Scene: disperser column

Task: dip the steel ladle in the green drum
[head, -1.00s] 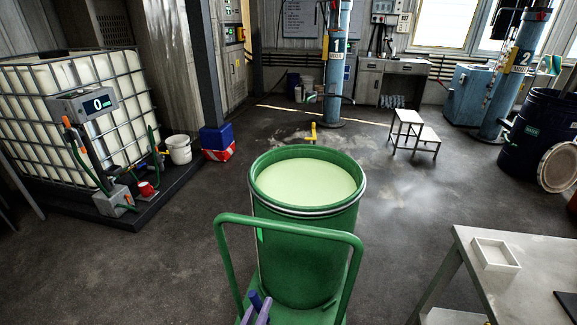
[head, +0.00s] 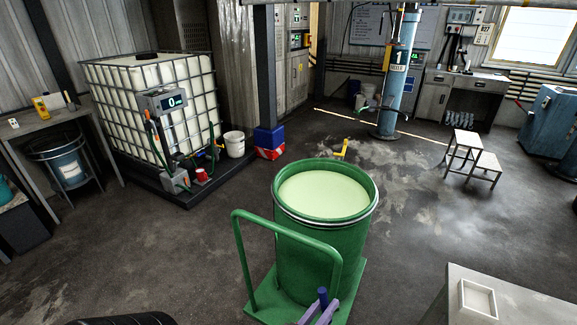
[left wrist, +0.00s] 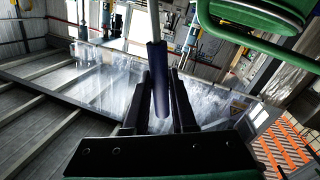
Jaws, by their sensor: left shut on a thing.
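The green drum (head: 318,245), open at the top and filled with pale green liquid, stands upright on a green trolley (head: 262,303) with a hoop handle. My left gripper (head: 321,308) is low in front of the drum, outside it. Its lilac fingers are shut on a dark blue grip, which I take to be the steel ladle's handle (left wrist: 160,85). In the left wrist view, a pale shaft runs up from this grip between the fingers. The ladle's bowl is not visible. Green metal, seemingly the drum (left wrist: 265,15), shows at that view's top right. My right gripper is not in view.
A grey table with a white tray (head: 478,299) is at the lower right. A caged white tank (head: 150,100) and a white bucket (head: 234,144) are at the left. A step stool (head: 472,158) stands behind right. Open floor surrounds the trolley.

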